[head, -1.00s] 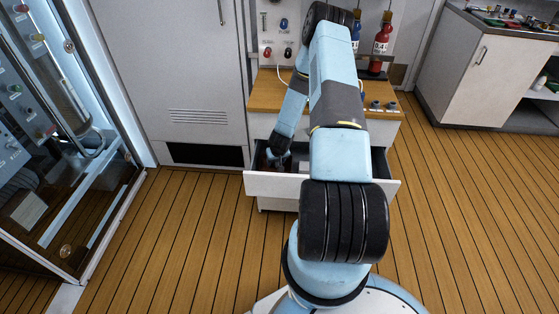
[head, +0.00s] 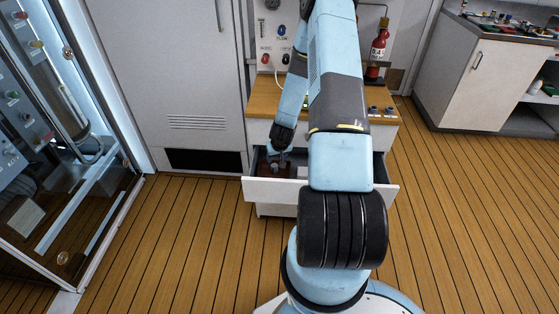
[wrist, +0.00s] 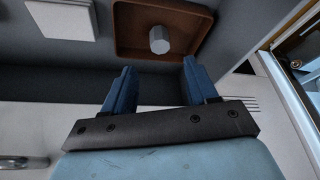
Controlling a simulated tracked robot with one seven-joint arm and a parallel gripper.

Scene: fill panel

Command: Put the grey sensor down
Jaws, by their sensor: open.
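The grey sensor (wrist: 159,40) is a small pale cylinder standing in a brown square tray (wrist: 124,38) inside the open drawer (head: 270,190). My gripper (wrist: 158,68) is open, its two blue fingers spread wide. The sensor lies beyond the fingertips, between their lines, and neither finger touches it. In the head view my gripper (head: 278,153) is over the left part of the drawer, and the sensor shows small just below it (head: 275,168). The drawer's right part is partly hidden by my arm.
A white flat item (wrist: 60,18) lies in the drawer left of the tray in the wrist view. The wooden cabinet top (head: 263,107) is above the drawer. A glass-fronted cabinet (head: 60,150) stands at left. The floor at right is clear.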

